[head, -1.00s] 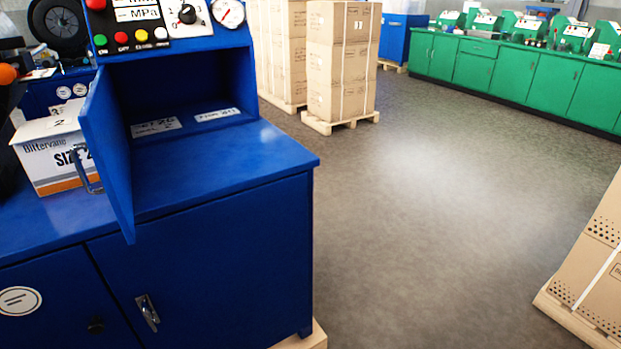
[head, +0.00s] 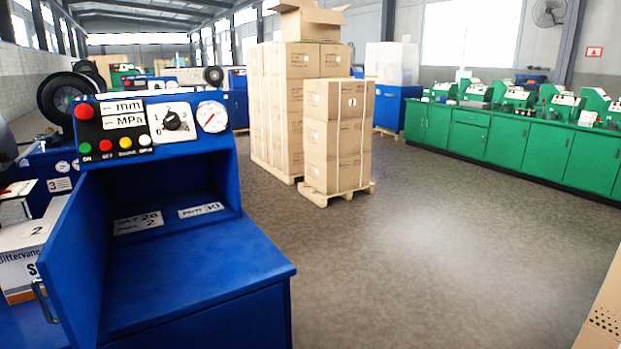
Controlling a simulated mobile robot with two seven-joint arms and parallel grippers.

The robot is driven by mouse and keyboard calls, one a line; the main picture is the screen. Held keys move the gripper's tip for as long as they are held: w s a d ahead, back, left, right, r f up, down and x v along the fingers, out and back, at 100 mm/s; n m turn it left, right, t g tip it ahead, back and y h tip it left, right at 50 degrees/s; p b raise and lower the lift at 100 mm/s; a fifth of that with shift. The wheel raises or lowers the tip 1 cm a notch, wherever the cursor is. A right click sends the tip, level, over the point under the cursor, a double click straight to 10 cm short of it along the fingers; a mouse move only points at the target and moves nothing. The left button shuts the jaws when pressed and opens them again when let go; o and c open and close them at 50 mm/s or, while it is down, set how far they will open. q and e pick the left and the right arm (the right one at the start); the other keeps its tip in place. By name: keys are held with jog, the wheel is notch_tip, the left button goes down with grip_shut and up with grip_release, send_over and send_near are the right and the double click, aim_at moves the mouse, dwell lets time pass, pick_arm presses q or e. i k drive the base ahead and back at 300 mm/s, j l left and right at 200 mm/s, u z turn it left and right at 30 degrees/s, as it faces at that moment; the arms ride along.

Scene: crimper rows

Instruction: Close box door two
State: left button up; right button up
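A blue machine box (head: 200,258) stands at the left, with a control panel of buttons, a dial and a gauge on top. Its blue door (head: 72,262) stands open, swung out toward the left front. A metal handle (head: 43,302) sits on the door's outer face. Two white labels lie inside the open compartment (head: 160,196). I cannot read a box number that marks this as box two. Neither of my grippers is in view.
A white carton (head: 20,270) stands left of the door. Strapped cartons on a pallet (head: 338,140) stand behind the machine. Green cabinets (head: 510,138) line the right. Another carton (head: 605,318) is at the lower right. The grey floor (head: 430,250) between is clear.

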aim_at(71, 265)
jog(key=j+u, duration=0.2)
jog(key=j, duration=0.25)
jog(key=i+j+u, duration=0.15)
jog(key=j, duration=0.3)
jog(key=j+u, duration=0.2)
jog(key=j, duration=0.2)
jog(key=i+l+u, duration=0.15)
jog(key=l, duration=0.2)
jog(key=i+l+u, duration=0.1)
jog(key=l, duration=0.25)
jog(key=i+l+u, duration=0.15)
jog(key=l, duration=0.2)
jog(key=i+l+u, duration=0.1)
jog(key=l, duration=0.25)
jog(key=k+j+z, duration=0.1)
jog(key=j, duration=0.25)
jog(key=k+j+z, duration=0.15)
jog(key=j, duration=0.2)
jog(key=k+j+z, duration=0.1)
jog(key=j, duration=0.25)
